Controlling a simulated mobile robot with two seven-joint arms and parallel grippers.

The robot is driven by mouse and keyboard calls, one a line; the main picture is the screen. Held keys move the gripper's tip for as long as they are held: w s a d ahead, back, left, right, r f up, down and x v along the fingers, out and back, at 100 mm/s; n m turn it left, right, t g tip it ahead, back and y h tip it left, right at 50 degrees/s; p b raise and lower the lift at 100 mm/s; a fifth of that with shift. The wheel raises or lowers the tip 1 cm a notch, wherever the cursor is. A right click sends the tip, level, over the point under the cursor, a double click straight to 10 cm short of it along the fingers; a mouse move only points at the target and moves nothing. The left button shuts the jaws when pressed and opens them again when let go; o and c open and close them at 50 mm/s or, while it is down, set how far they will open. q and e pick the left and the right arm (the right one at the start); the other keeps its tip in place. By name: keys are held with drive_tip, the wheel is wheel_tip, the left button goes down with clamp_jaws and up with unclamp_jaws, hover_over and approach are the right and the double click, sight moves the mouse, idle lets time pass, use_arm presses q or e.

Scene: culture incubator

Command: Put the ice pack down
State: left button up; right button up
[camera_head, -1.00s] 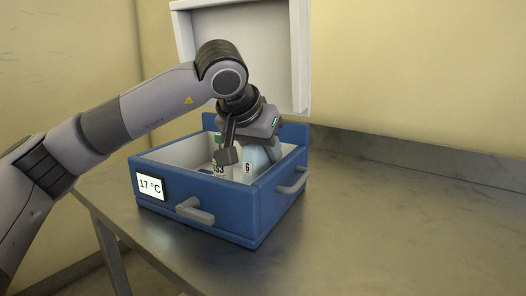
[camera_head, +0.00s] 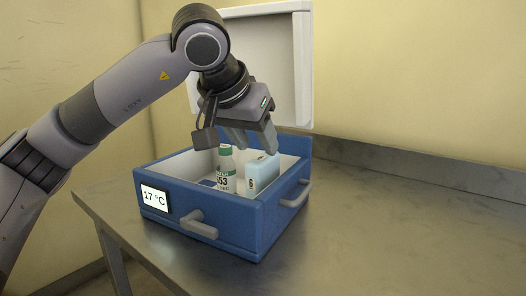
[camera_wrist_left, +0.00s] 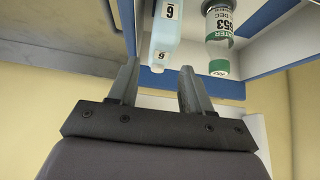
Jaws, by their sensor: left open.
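The ice pack (camera_head: 262,173) is light blue with a white label reading 6. It stands inside the blue cool box (camera_head: 232,232), toward the right, beside a bottle. My left gripper (camera_head: 254,151) is open and empty above the box, just over the ice pack. In the left wrist view, the open fingers (camera_wrist_left: 156,72) are apart from the ice pack (camera_wrist_left: 167,32). The bottle (camera_head: 226,170) with a green cap and the number 653 stands left of the ice pack; it also shows in the left wrist view (camera_wrist_left: 218,40). My right gripper is not in view.
The box lid (camera_head: 262,60) stands open at the back. A display (camera_head: 155,198) on the box reads 17 °C. Grey handles (camera_head: 196,223) stick out of the box. The metal table (camera_head: 400,225) is clear to the right, with a wall behind.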

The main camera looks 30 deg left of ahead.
use_arm(q)
drive_tip(key=v, duration=0.4)
drive_tip(key=shift+s+r+p, duration=0.25)
drive_tip(key=shift+p, duration=0.05)
idle(1.3)
